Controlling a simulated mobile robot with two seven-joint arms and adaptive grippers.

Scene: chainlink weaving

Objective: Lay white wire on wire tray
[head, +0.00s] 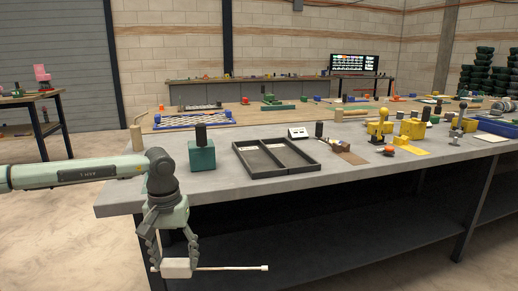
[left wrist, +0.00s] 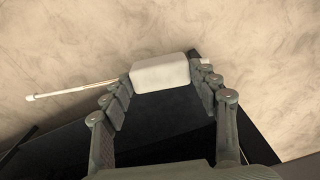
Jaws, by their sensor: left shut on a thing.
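My left gripper (head: 177,266) hangs in front of the near left table corner, below the tabletop. It is shut on the white wire's pale block-shaped part (left wrist: 160,72). The wire's thin white rod (head: 232,268) sticks out level to the right in the head view, ending in a small cap. In the left wrist view the rod (left wrist: 75,90) points left. A dark tray (head: 288,171) with two compartments lies on the tabletop, above and to the right of the gripper. A little white shows along its back edge. My right gripper is out of view.
The grey table (head: 123,197) has its front edge between gripper and tray. A teal block with a black knob (head: 202,155) stands left of the tray. A small white device (head: 298,132) sits behind it, and yellow parts (head: 411,128) stand farther right.

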